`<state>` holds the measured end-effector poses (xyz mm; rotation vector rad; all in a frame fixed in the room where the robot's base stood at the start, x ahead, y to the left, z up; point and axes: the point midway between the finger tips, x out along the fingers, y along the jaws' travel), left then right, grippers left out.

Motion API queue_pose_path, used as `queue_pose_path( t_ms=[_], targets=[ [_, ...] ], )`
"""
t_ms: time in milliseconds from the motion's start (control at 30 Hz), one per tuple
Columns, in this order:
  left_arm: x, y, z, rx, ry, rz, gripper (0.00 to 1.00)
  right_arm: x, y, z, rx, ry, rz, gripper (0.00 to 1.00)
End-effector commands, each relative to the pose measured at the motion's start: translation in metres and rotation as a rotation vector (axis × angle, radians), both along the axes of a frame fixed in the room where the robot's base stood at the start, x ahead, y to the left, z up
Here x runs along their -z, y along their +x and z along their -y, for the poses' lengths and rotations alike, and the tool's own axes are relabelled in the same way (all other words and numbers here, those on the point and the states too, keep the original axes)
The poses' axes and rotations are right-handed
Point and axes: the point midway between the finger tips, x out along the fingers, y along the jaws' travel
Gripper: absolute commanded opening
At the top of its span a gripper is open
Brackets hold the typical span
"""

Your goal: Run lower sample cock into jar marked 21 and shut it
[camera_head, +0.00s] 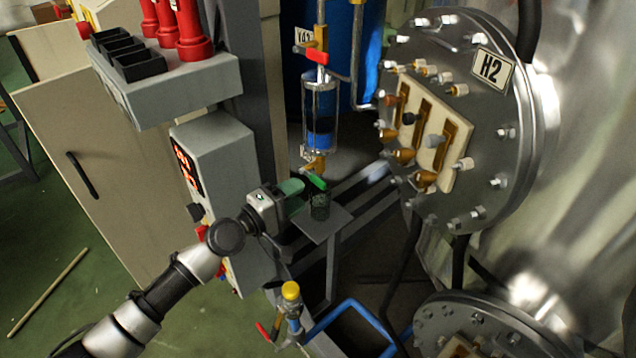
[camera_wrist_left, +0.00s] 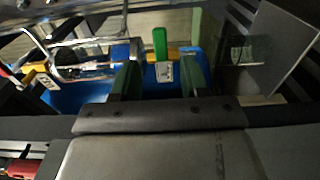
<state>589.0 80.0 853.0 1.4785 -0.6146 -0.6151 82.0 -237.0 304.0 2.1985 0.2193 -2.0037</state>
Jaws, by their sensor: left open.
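The lower sample cock is a brass valve with a green lever (camera_head: 317,181) under a sight glass (camera_head: 320,105) holding blue liquid. A dark, see-through jar (camera_head: 320,207) stands on a small grey shelf (camera_head: 327,230) below the cock; I cannot read its mark. My left gripper (camera_head: 298,196) is open beside the cock and jar, coming in from the left. In the left wrist view the green lever (camera_wrist_left: 160,43) shows between its two green fingers (camera_wrist_left: 162,68), with no visible grip on it. A white tag (camera_wrist_left: 165,72) hangs below the lever there. My right gripper is not in view.
A red-handled upper cock (camera_head: 315,57) sits above the sight glass. A grey control box (camera_head: 215,150) stands at left, near my left arm. A flanged metal vessel marked H2 (camera_head: 490,68) fills the right. A yellow-topped valve (camera_head: 291,291) is below the shelf.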

Motion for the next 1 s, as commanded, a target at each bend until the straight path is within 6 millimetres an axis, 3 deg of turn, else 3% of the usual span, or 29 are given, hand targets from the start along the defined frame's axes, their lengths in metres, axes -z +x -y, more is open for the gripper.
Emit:
queue_pose_path(
  t_ms=[333,767,1000],
  targets=[
    [0.001,0.041,0.041,-0.002,0.001,0.003,0.45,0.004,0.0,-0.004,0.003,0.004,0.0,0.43],
    [0.001,0.048,0.048,-0.001,0.003,0.001,0.45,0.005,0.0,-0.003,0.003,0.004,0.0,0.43],
    [0.001,0.048,0.048,-0.002,0.003,0.001,0.08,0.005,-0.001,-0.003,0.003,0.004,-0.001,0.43]
  ],
)
